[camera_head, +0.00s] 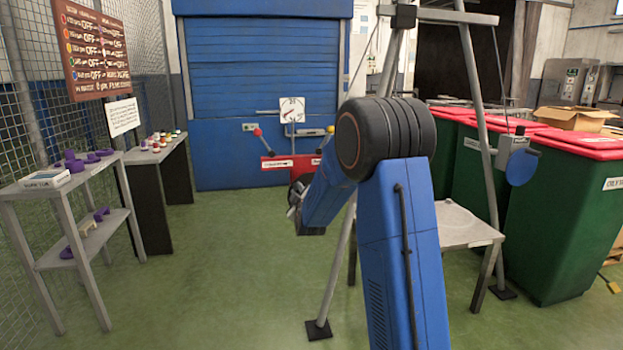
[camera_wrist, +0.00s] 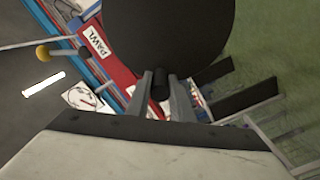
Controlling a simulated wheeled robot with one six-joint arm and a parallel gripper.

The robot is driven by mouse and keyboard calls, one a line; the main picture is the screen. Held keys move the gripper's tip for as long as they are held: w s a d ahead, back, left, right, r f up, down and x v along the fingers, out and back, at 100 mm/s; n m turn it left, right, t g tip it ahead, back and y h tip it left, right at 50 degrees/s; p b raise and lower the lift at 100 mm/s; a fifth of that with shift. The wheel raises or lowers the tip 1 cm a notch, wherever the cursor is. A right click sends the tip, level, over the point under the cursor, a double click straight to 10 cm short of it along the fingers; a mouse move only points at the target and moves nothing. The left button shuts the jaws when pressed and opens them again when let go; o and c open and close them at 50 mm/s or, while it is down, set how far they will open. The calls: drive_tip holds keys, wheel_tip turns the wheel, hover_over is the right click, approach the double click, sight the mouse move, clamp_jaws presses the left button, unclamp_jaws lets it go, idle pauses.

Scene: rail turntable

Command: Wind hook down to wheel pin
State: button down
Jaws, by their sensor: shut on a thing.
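My gripper (camera_wrist: 162,98) is shut on a small dark cylindrical grip (camera_wrist: 160,82). A large dark rounded shape (camera_wrist: 170,35) stands right behind the grip; I cannot tell whether they are joined. In the head view my gripper (camera_head: 294,205) is small and partly hidden, left of my blue arm, in front of the red unit (camera_head: 278,170). This unit also shows in the wrist view with a PAWL label (camera_wrist: 97,40). A metal A-frame (camera_head: 476,100) with a dark block (camera_head: 404,16) at its top stands at the right. I cannot make out the hook or wheel pin.
A lever with a red ball (camera_head: 257,132) and one with a yellow ball (camera_head: 330,130) flank a white dial (camera_head: 292,110). A grey table (camera_head: 478,234) stands under the frame, with green bins (camera_head: 565,210) beyond. Shelves (camera_head: 100,245) line the left. Green floor between is clear.

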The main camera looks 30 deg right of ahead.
drive_tip(key=shift+a+f+n, duration=0.35)
drive_tip(key=shift+f+n, duration=0.3)
drive_tip(key=shift+n, duration=0.15)
drive_tip(key=shift+w+a+f+n, duration=0.1)
drive_tip(key=shift+a+f+n, duration=0.1)
drive_tip(key=shift+f+n, duration=0.35)
drive_tip(key=shift+w+a+f+n, duration=0.1)
drive_tip(key=shift+a+f+n, duration=0.15)
drive_tip(key=shift+n, duration=0.4)
drive_tip(key=shift+f, duration=0.2)
drive_tip(key=shift+a+f+n, duration=0.1)
drive_tip(key=shift+f+n, duration=0.65)
drive_tip(key=shift+n, duration=0.45)
drive_tip(key=shift+f, duration=0.1)
drive_tip(key=shift+f+n, duration=0.8)
drive_tip(key=shift+n, duration=0.4)
drive_tip(key=shift+f, duration=0.1)
